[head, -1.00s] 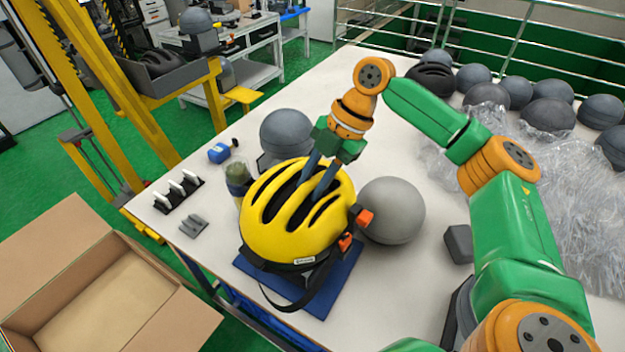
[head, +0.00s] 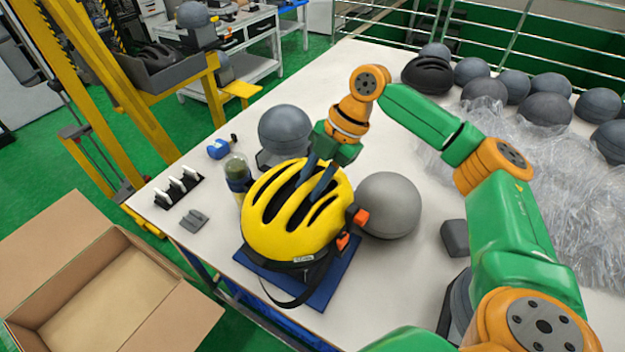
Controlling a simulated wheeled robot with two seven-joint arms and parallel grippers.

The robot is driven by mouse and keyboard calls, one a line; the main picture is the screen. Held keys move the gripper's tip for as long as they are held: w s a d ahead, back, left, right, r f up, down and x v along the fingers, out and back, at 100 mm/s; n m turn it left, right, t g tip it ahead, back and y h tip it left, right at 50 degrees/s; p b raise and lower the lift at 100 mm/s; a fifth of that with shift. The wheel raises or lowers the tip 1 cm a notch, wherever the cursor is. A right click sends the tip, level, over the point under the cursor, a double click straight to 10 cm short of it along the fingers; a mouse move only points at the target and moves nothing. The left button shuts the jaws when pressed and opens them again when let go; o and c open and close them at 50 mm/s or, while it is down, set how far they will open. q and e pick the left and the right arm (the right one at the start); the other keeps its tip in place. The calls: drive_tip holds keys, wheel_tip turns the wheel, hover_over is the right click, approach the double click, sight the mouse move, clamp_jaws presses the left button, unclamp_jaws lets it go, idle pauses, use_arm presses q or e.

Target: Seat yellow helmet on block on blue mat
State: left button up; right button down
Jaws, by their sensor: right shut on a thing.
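The yellow helmet (head: 290,228) with dark vents is over the blue mat (head: 325,287) near the table's front left. A black strap hangs from it onto or over the mat. My right gripper (head: 312,188) has its fingers in the helmet's top vents and is shut on it. The helmet hides any block beneath it, and I cannot tell whether it rests on one. My left gripper is not in view.
A grey ball (head: 388,205) sits close right of the helmet. A dark grey headform (head: 285,130), a jar (head: 237,172) and a blue tool (head: 220,148) stand behind and left. Clear plastic wrap (head: 540,185) covers the right side. An open cardboard box (head: 110,290) is lower left.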

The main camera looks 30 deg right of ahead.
idle(0.4)
drive_tip(key=c, duration=0.6)
unclamp_jaws()
drive_tip(key=shift+a, duration=0.1)
drive_tip(key=c, duration=0.3)
drive_tip(key=shift+r+p, duration=0.45)
drive_tip(key=shift+p, duration=0.15)
drive_tip(key=shift+r+p, duration=0.65)
drive_tip(key=shift+p, duration=0.1)
drive_tip(key=shift+r, duration=0.1)
